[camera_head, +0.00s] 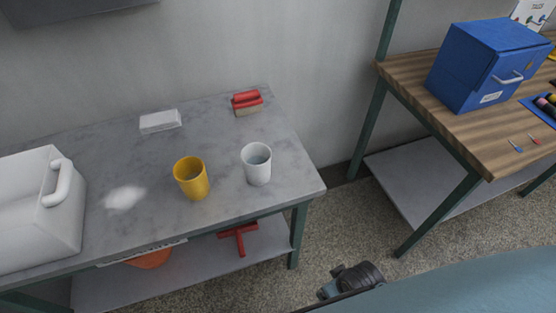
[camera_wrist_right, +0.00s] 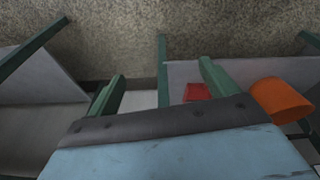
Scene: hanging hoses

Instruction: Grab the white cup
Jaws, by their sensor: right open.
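The white cup (camera_head: 257,165) stands upright on the grey marbled table (camera_head: 245,213), near its right end, in the head view. Its open top faces up, and nothing touches it. A yellow cup (camera_head: 191,178) stands just left of it with a small gap. My right gripper (camera_wrist_right: 161,70) shows in the right wrist view with its two fingers spread and nothing between them. The white cup cannot be made out in that view. My left gripper is not in view.
A white canister (camera_head: 38,215), a white block (camera_head: 160,121) and a red-handled brush (camera_head: 247,103) are on the table. An orange bowl (camera_wrist_right: 282,100) and a red object (camera_wrist_right: 197,92) are on the lower shelf. A wooden bench (camera_head: 425,98) with a blue box (camera_head: 487,65) stands right.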

